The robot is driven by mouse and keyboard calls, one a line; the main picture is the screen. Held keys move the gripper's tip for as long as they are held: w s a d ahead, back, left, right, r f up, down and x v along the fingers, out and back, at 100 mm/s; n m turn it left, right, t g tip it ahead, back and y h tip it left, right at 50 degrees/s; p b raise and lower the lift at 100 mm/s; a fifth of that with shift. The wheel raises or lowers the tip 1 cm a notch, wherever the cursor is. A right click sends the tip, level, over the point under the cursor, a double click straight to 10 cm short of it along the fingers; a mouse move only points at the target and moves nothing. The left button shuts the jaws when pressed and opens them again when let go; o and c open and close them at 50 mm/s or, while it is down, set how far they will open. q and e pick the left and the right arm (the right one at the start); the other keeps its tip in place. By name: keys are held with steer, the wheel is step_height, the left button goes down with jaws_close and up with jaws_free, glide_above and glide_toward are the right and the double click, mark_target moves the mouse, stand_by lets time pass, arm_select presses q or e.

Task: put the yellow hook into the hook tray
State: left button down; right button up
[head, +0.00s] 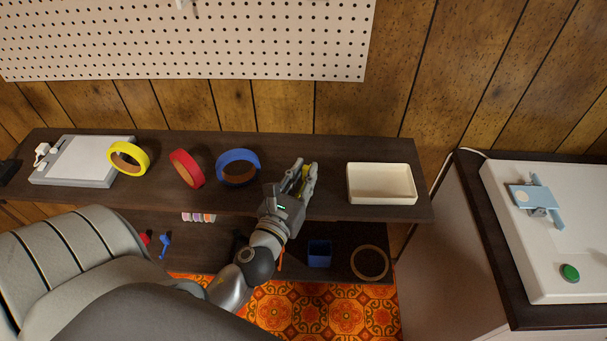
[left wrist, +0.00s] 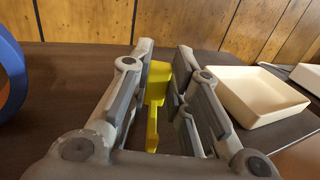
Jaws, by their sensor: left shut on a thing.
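The yellow hook (left wrist: 154,95) is between the fingers of my left gripper (left wrist: 165,85) in the left wrist view. In the head view my left gripper (head: 301,180) is over the dark shelf, shut on the hook, and only a bit of yellow shows between the fingers. The hook tray (head: 381,197) is a cream, shallow, empty box on the right end of the shelf. It also shows in the left wrist view (left wrist: 262,107), to the right of the gripper. The gripper is left of the tray and apart from it. My right gripper is not in view.
Yellow (head: 115,168), red (head: 181,177) and blue (head: 251,179) tape rolls stand left on the dark shelf (head: 325,205). A blue bin (head: 319,259) and a ring (head: 369,275) sit on the lower level. A pegboard (head: 250,45) hangs behind. Shelf between gripper and tray is clear.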

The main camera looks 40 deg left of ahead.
mark_target(305, 174)
arm_select(q)
steer(key=shift+f, duration=0.25)
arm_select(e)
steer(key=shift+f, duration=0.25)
arm_select(q)
steer(key=c, duration=1.3)
jaws_free()
steer(key=shift+c, duration=0.2)
steer(key=shift+o, duration=0.3)
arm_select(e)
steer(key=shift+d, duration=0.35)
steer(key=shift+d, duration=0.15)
arm_select(q)
steer(key=s, duration=0.3)
steer(key=shift+s+d+f, duration=0.1)
steer(key=shift+s+d, duration=0.05)
steer(key=shift+d, duration=0.15)
steer(key=shift+s+d, duration=0.15)
steer(key=shift+s, duration=0.4)
steer(key=shift+s+d, duration=0.15)
steer(key=shift+s, duration=0.65)
steer(key=s, duration=0.3)
steer(key=s+d, duration=0.1)
steer(key=s, duration=0.1)
steer(key=shift+s+d, duration=0.1)
steer(key=shift+s, duration=0.3)
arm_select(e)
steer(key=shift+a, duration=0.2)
